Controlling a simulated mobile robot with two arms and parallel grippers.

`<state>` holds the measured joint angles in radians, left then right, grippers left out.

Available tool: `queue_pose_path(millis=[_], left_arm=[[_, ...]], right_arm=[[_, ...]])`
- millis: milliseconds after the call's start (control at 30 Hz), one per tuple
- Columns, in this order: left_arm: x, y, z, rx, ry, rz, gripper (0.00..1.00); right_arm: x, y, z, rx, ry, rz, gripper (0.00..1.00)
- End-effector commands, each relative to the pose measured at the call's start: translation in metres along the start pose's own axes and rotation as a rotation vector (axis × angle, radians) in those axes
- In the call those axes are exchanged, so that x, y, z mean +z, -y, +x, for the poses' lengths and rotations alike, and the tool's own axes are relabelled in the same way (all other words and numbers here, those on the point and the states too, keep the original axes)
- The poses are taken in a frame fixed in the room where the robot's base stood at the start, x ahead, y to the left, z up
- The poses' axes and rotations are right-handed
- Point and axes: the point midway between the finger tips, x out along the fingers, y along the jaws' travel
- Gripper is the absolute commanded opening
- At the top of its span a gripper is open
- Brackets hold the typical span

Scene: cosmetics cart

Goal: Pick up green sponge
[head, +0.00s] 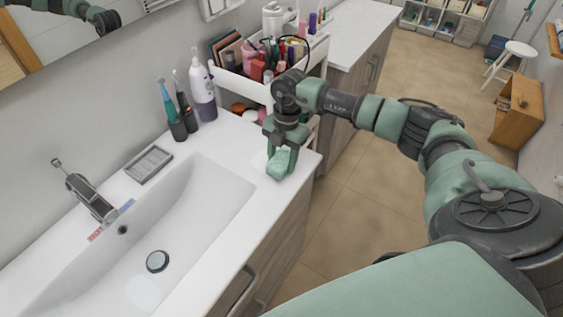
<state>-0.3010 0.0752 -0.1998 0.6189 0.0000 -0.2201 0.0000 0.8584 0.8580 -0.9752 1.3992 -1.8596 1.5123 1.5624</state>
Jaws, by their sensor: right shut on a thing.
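The green sponge (280,166) is at the right front corner of the white sink counter (222,139). My right gripper (284,153) points down over it and is shut on it. The fingers cover part of the sponge's top. I cannot tell whether the sponge is lifted or still touches the counter. My left gripper does not show.
A white cart (240,87) full of cosmetics stands just behind the sponge. Toothbrushes (170,112) and a purple-white bottle (202,90) stand along the wall. A grey soap dish (149,164) and the faucet (88,199) are by the basin (185,232).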

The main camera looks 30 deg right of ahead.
Motion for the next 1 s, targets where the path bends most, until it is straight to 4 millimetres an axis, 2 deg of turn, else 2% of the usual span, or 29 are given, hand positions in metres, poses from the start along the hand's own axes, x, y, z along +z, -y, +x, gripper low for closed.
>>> queue_pose_path(millis=[300, 467, 567, 800, 1000], left_arm=[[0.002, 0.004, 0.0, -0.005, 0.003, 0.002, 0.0], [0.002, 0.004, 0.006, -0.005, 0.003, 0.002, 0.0], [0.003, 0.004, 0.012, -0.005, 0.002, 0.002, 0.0], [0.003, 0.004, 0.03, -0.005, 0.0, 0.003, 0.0], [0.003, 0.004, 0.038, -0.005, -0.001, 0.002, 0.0]], right_arm=[[0.0, -0.001, -0.005, 0.002, 0.001, 0.0, 0.02], [-0.003, -0.001, -0.024, 0.005, 0.002, -0.001, 0.02], [-0.006, -0.002, -0.046, 0.007, 0.003, -0.001, 0.02], [-0.017, -0.002, -0.117, 0.008, 0.003, -0.002, 0.02], [-0.025, -0.001, -0.166, 0.006, 0.002, -0.001, 0.02]])
